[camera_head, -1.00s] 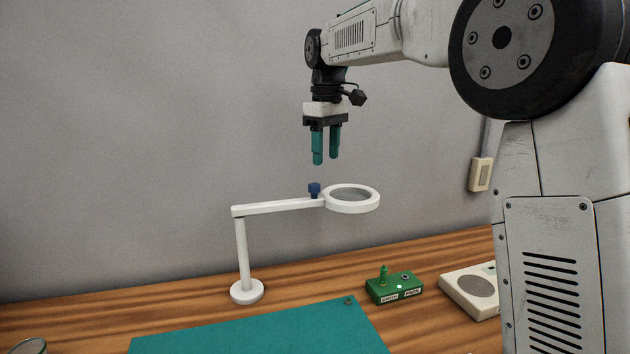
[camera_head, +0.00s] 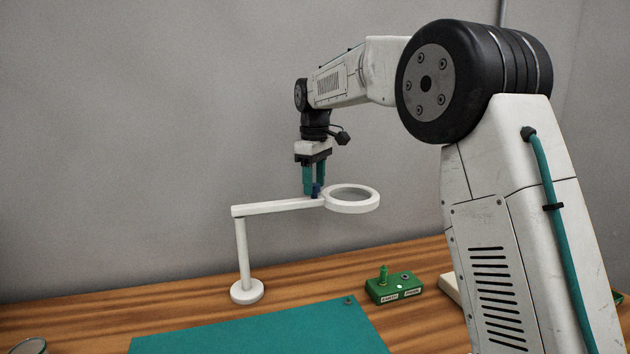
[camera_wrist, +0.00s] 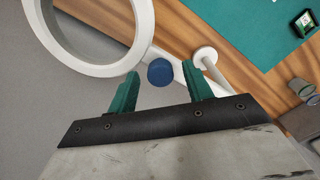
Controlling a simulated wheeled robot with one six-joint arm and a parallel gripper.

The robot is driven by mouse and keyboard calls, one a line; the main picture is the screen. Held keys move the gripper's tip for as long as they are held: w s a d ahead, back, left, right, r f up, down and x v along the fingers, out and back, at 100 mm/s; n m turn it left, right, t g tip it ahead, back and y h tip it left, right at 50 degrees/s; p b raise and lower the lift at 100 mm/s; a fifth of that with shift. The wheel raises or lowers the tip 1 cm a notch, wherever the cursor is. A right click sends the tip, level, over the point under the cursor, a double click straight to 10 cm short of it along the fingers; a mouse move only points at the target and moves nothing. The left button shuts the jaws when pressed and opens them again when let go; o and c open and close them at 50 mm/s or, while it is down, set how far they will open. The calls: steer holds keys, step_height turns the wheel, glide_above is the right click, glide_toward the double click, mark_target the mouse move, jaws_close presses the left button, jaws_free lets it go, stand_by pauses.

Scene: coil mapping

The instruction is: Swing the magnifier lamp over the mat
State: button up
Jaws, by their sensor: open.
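The white magnifier lamp stands on a round base at the back of the table, its arm (camera_head: 275,207) reaching right to a ring head (camera_head: 352,210). The ring is behind the mat's back edge, not above the mat. A blue knob (camera_head: 316,190) stands on the arm beside the ring. My gripper (camera_head: 314,192) is open and points down at the knob. In the wrist view, the blue knob (camera_wrist: 160,72) lies between and just beyond the two green fingertips (camera_wrist: 163,80). I cannot tell whether a finger touches it. The teal mat (camera_head: 260,330) lies flat in front of the lamp.
A green box with a peg (camera_head: 393,287) sits right of the mat. A pale device (camera_head: 452,288) is partly hidden behind my arm. A round container (camera_head: 30,346) is at the front left corner. A grey wall stands behind the table.

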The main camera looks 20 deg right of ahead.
jaws_close()
steer(key=shift+d, duration=0.1)
